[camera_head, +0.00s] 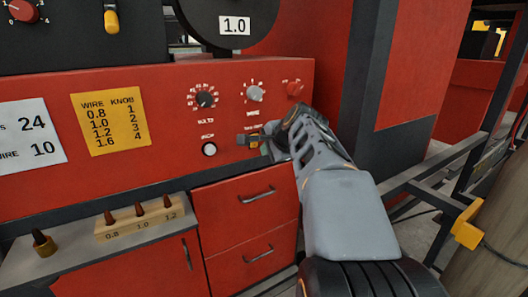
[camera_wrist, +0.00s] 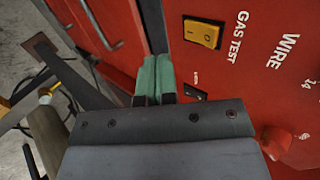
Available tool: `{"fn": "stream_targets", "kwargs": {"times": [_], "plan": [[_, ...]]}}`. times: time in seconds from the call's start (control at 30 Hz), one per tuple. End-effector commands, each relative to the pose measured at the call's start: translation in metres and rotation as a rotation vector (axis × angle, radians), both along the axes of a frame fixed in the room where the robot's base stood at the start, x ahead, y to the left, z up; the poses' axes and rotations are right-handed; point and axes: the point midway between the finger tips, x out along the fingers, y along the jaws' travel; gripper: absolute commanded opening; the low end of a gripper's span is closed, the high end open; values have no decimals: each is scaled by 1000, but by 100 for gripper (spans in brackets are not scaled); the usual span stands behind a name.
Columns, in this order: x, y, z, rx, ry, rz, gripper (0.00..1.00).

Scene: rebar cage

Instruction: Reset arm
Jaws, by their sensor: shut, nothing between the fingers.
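My gripper (camera_head: 250,139) is at the front of the red control panel (camera_head: 150,150) in the head view, below the grey WIRE knob (camera_head: 254,93). My arm reaches in from the lower right. In the wrist view the two greenish fingers of my gripper (camera_wrist: 153,72) are together, with nothing between them. They are close to a small black switch (camera_wrist: 194,93) and below the yellow GAS TEST switch (camera_wrist: 203,32). I cannot tell whether the fingertips touch the panel.
A black VOLTS knob (camera_head: 205,99), a red knob (camera_head: 294,88) and a white button (camera_head: 209,149) are on the panel. Red drawers (camera_head: 245,205) are below. A wooden tip holder (camera_head: 138,221) stands on the left shelf. Grey frame bars (camera_head: 420,190) are at right.

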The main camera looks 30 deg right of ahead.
Motion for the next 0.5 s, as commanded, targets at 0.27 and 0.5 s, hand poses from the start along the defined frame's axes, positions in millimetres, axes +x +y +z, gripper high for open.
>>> {"fn": "stream_targets", "kwargs": {"times": [0.27, 0.5], "plan": [[-45, -4, 25, -1, 2, -14, 0], [-61, -2, 35, 1, 6, -11, 0]]}}
